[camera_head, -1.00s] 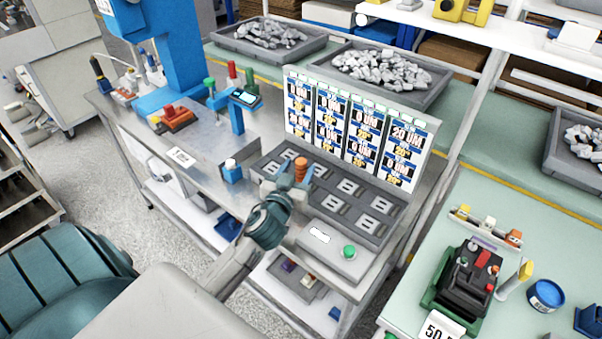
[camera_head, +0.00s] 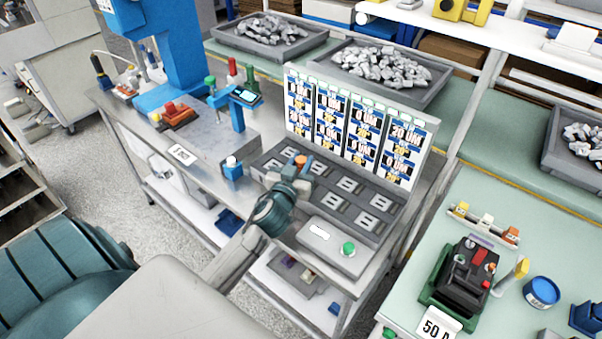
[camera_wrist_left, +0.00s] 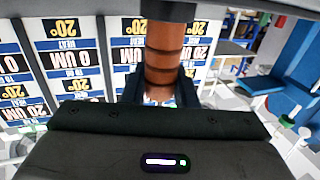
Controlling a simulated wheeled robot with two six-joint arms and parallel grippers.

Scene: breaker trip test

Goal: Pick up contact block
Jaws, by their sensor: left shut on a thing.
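My left gripper (camera_head: 300,166) is over the grey socketed tray in front of the display board. It is shut on an orange-brown ribbed cylinder (camera_head: 301,159), whose top end shows in the head view. In the left wrist view the cylinder (camera_wrist_left: 163,55) stands between the two dark fingers, with the board behind it. I cannot tell from its looks whether this is the contact block. The gripper hides the cylinder's lower part in the head view. My right gripper is not in view.
The grey tray (camera_head: 377,223) has several pale sockets. A grey box with a green button (camera_head: 348,249) stands in front of it. The display board (camera_head: 358,126) rises behind. A blue post fixture (camera_head: 234,112) stands left. A green-based breaker (camera_head: 464,280) is on the right table.

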